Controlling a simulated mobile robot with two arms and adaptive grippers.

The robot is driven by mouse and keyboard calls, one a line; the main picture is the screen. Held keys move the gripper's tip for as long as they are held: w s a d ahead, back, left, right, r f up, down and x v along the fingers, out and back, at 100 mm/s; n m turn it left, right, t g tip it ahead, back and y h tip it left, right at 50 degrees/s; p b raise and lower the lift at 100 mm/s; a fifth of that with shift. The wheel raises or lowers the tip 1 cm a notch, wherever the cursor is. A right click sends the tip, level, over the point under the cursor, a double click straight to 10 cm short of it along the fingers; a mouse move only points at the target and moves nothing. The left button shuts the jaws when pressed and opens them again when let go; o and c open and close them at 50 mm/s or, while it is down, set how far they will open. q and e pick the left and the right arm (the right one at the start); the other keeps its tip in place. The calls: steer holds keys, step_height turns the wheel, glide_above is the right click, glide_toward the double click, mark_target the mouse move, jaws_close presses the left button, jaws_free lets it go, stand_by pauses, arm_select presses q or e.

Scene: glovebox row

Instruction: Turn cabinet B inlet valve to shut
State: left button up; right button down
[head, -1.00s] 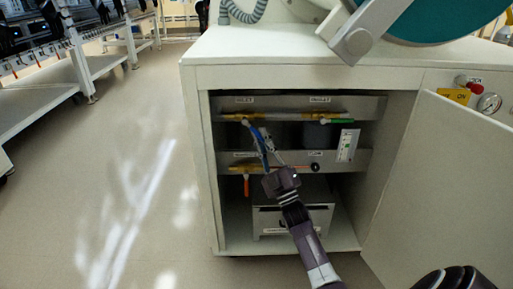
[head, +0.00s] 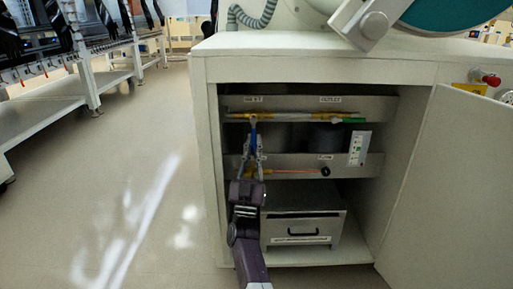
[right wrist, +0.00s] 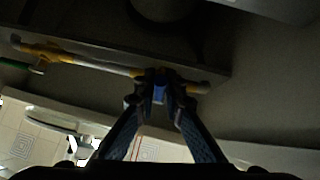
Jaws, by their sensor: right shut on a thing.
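The inlet valve has a blue lever (head: 253,135) that hangs almost straight down from the yellow-and-grey upper pipe (head: 290,116), under the inlet label (head: 253,99). My right gripper (head: 252,160) reaches up into the open cabinet and is shut on this blue lever. In the right wrist view, the two fingers stand on either side of the lever's blue end (right wrist: 159,93), with the pipe (right wrist: 95,64) crossing behind. The fingers hide part of the lever. My left gripper is not in view.
A green lever (head: 354,120) lies along the pipe under the outlet label. A lower rail carries a thin red line and a black knob (head: 325,171). A drawer box (head: 302,228) stands below. The open door (head: 450,190) bounds the right side. The floor at left is clear.

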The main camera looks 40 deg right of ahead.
steer(key=shift+a+f+m+g+h, duration=0.15)
steer(key=shift+m+g+h, duration=0.15)
steer(key=shift+m, duration=0.1)
steer(key=c, duration=2)
jaws_free()
